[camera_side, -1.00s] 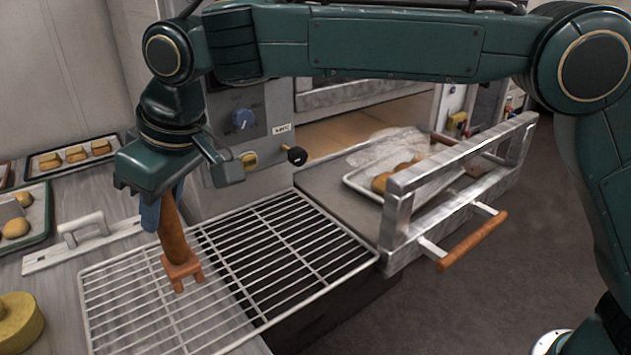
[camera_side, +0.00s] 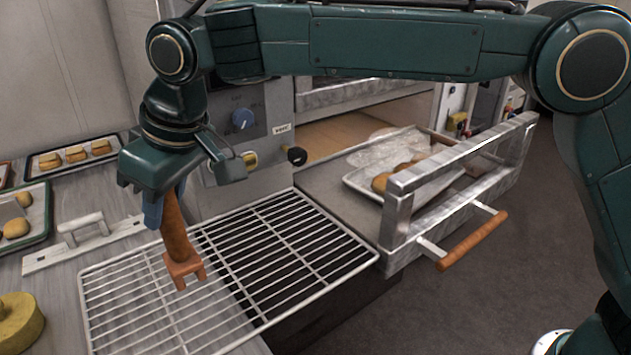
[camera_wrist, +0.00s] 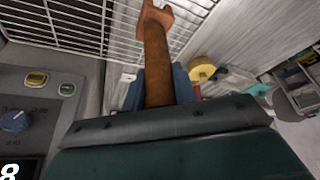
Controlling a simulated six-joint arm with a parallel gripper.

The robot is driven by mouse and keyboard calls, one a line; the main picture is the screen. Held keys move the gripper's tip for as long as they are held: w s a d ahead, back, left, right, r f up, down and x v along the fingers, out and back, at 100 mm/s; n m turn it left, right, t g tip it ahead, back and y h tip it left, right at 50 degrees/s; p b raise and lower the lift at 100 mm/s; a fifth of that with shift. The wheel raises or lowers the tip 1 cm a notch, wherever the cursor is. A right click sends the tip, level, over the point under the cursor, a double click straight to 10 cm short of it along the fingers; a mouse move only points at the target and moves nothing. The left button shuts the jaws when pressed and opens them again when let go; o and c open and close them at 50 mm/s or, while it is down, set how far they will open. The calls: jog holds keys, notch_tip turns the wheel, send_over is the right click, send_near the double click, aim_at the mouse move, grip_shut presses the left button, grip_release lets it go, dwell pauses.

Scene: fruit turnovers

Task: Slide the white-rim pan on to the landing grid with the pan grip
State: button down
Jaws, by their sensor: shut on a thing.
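My gripper (camera_side: 166,205) is shut on the pan grip (camera_side: 179,245), a brown handle with a forked end that hangs down over the left part of the landing grid. The grip also shows in the wrist view (camera_wrist: 157,65), between blue fingers. The landing grid (camera_side: 290,222) is a wire rack lying in front of the oven. The white-rim pan (camera_side: 362,183) sits on the drawer deck to the right, behind the metal drawer front, with golden turnovers (camera_side: 384,180) on it. The drawer front partly hides the pan. The grip and the pan are well apart.
The metal drawer front (camera_side: 402,212) with its wooden handle (camera_side: 472,240) stands at the right of the grid. The oven's control panel (camera_side: 262,125) rises behind the grid. Trays of pastries (camera_side: 75,156) lie at the left, near a flat plate with a handle (camera_side: 80,243) and a yellow round object (camera_side: 18,322).

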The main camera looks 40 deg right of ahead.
jog(key=w+d+f, duration=0.1)
jog(key=w+d, duration=0.5)
jog(key=d, duration=0.7)
jog(key=w+d+f, duration=0.1)
jog(key=w+d, duration=0.4)
jog(key=d, duration=0.7)
jog(key=s+d+f+n, duration=0.1)
jog(key=s+d, duration=0.1)
jog(key=d, duration=2.2)
jog(key=shift+f, duration=0.15)
jog(key=shift+s+f, duration=0.1)
jog(key=shift+f, duration=0.25)
notch_tip(320, 180, down, 8)
jog(key=shift+f, duration=0.15)
